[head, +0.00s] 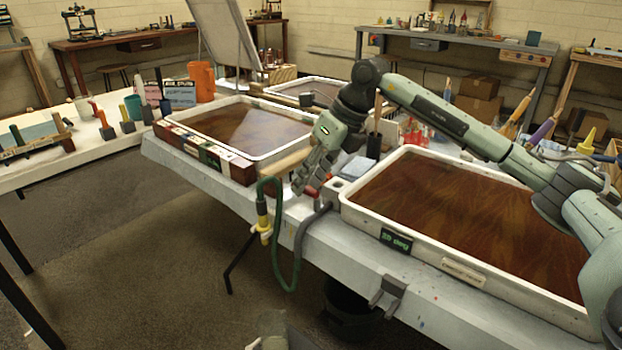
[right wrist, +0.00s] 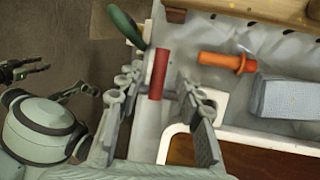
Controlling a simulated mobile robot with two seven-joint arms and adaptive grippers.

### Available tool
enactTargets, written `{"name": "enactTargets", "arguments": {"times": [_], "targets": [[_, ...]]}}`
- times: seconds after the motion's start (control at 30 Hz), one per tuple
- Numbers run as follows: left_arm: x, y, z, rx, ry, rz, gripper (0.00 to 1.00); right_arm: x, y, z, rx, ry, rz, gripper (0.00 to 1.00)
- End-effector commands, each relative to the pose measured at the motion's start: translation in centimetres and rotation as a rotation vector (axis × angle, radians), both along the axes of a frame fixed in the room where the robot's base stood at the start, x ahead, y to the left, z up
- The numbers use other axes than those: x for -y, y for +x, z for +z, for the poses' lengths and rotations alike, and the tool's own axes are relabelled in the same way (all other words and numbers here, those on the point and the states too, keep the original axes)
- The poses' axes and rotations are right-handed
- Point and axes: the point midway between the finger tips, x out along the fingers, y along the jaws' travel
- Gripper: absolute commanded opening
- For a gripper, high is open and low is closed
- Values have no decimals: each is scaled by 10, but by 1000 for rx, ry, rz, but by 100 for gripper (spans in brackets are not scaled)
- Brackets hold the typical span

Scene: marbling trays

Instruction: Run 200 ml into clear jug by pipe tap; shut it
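My right gripper (head: 308,186) hangs over the table edge at the left end of the nearer right tray. In the right wrist view the right gripper (right wrist: 160,85) is open, with a red handle (right wrist: 158,75) between its fingers and a gap on each side. The handle (head: 311,192) is mostly hidden in the head view. A green hose (head: 296,250) hangs there, with a yellow fitting (head: 263,229); a grey pipe (head: 303,232) bends down beside it. My left gripper (right wrist: 40,82) shows at the left of the wrist view.
The right tray (head: 430,249) and the left tray (head: 250,157) hold brown liquid. An orange tool (right wrist: 225,61) and a blue-grey cloth (right wrist: 285,97) lie near the right gripper. A black bucket (head: 350,318) stands below the table. The floor at left is clear.

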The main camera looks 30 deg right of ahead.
Motion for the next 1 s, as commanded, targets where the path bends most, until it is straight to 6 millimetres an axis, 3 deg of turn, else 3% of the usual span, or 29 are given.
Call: {"name": "enactTargets", "arguments": {"times": [0.33,0.7,1.0], "targets": [[0,0,1,0,1,0,40,3,-3,11,2,1,1,36],[0,0,0,0,1,0,40,25,-26,80,5,0,0,36],[0,0,0,0,0,0,40,34,-37,108,1,0,0,36]]}}
